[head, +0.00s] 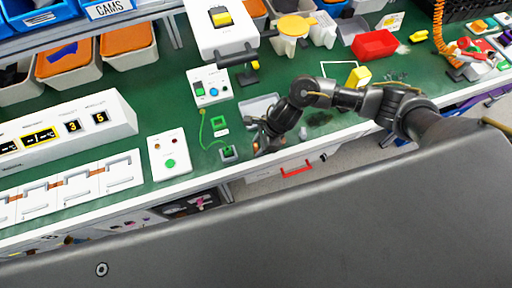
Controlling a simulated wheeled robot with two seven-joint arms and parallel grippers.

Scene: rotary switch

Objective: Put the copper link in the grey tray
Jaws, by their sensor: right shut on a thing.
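My right gripper (259,146) comes in from the right over the front part of the green bench. It points down and is shut on a small copper-brown piece, which looks like the copper link; the fingers hide most of it. The grey tray (252,106) lies on the bench just behind the gripper, partly hidden by my right wrist. Other copper-coloured links (96,174) sit on the white panel at the left. My left gripper is not in view.
A white box with a green button (169,154) and a small green-and-grey fixture (228,153) stand left of the gripper. A white machine with a dark arm (222,35) stands behind. A red bin (375,44) and yellow block (358,77) are to the right.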

